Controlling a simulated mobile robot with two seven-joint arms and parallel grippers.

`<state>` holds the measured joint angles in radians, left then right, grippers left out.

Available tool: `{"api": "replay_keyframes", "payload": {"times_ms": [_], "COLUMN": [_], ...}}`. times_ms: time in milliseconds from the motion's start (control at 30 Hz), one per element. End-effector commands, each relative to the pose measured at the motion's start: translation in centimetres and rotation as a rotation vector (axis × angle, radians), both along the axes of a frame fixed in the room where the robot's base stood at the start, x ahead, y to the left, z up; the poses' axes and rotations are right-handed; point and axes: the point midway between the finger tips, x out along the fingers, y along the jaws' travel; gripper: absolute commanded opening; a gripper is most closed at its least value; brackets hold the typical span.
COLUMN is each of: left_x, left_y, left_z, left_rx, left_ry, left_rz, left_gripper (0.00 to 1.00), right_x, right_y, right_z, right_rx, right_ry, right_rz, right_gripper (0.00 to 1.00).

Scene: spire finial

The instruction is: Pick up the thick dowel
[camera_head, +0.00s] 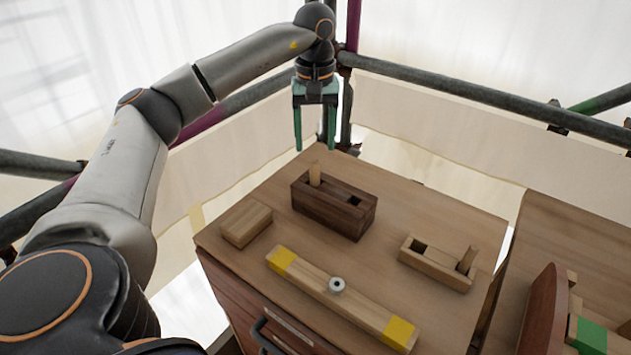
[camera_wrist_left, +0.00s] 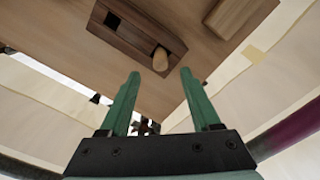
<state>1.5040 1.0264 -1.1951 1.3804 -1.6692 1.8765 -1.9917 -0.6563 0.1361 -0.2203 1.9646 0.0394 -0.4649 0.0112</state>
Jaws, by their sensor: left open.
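A light wooden dowel (camera_head: 315,174), which looks like the thick dowel, stands in the left hole of a dark brown wooden block (camera_head: 335,213). The block's other hole is empty. In the left wrist view the dowel (camera_wrist_left: 160,59) shows its round end, just beyond and between the fingertips. My left gripper (camera_head: 315,147) has green fingers, is open and empty, and hangs pointing down above the far edge of the table, over the dowel's end of the block. The dowel's lower part is hidden in the block. My right gripper is not in view.
A light block (camera_head: 246,224) lies left of the dark block. A lighter holder (camera_head: 433,270) with a tilted peg (camera_head: 467,259) is at right. A yellow-ended bar (camera_head: 360,307) with a metal ring lies in front. Scaffold tubes (camera_head: 450,92) run behind the table.

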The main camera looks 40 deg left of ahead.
Motion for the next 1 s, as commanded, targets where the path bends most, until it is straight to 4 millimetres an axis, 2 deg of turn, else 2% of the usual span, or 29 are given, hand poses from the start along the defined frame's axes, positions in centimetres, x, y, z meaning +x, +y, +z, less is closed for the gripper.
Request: {"api": "replay_keyframes", "payload": {"times_ms": [233, 500, 800, 1000], "left_x": [-0.1, -0.1, -0.1, -0.1], "left_y": [0.1, 0.2, 0.1, 0.1], "left_z": [-2.1, -5.9, -6.5, -6.5], "left_rx": [0.001, 0.000, 0.000, 0.000], "left_ry": [0.004, 0.001, 0.000, 0.000], "left_rz": [0.001, 0.001, 0.001, 0.001], "left_gripper": [0.64, 0.64, 0.64, 0.43], "right_x": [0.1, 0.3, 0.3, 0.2], "right_y": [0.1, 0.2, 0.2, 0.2], "right_z": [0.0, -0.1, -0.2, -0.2], "right_rx": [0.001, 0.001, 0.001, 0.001], "right_ry": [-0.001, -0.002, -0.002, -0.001], "right_rz": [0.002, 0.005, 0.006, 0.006], "right_gripper": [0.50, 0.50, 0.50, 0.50]}}
